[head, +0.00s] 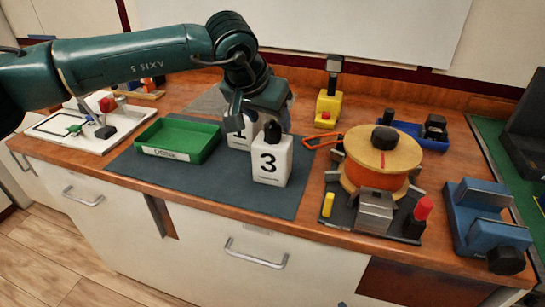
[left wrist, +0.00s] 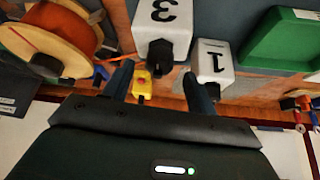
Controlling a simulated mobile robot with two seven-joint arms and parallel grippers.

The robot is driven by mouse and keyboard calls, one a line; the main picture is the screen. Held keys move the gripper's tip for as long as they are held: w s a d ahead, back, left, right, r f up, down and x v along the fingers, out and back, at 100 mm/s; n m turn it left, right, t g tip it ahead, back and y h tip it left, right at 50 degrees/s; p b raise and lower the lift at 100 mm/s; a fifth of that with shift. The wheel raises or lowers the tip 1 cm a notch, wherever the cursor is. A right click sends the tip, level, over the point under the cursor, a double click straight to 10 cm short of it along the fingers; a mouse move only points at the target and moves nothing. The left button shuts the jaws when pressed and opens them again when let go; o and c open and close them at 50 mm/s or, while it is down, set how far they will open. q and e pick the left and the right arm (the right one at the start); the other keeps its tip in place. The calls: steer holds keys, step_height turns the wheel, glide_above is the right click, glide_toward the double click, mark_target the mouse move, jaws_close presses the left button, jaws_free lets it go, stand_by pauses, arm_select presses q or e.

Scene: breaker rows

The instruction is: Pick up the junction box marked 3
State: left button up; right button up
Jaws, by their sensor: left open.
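The white junction box marked 3 (head: 271,163), with a black knob on top, stands upright on the dark mat (head: 215,188). In the left wrist view the same box marked 3 (left wrist: 163,18) appears upside down, its knob just beyond the gap between my fingers. My left gripper (head: 255,118) is open and empty, above and behind the box marked 3. My right gripper is not in view.
A green tray (head: 178,139) lies left of the boxes. A cable spool (head: 382,160) on a dark base stands to the right, with a blue vise-like tool (head: 487,222) beyond. A yellow block tool (head: 329,106) stands behind. The mat's front is clear.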

mark_target(272, 124)
arm_select(q)
steer(key=x, duration=0.3)
steer(key=shift+d+f, duration=0.1)
steer(key=shift+f, duration=0.15)
jaws_close()
stand_by(0.4)
steer(key=shift+r, duration=0.1)
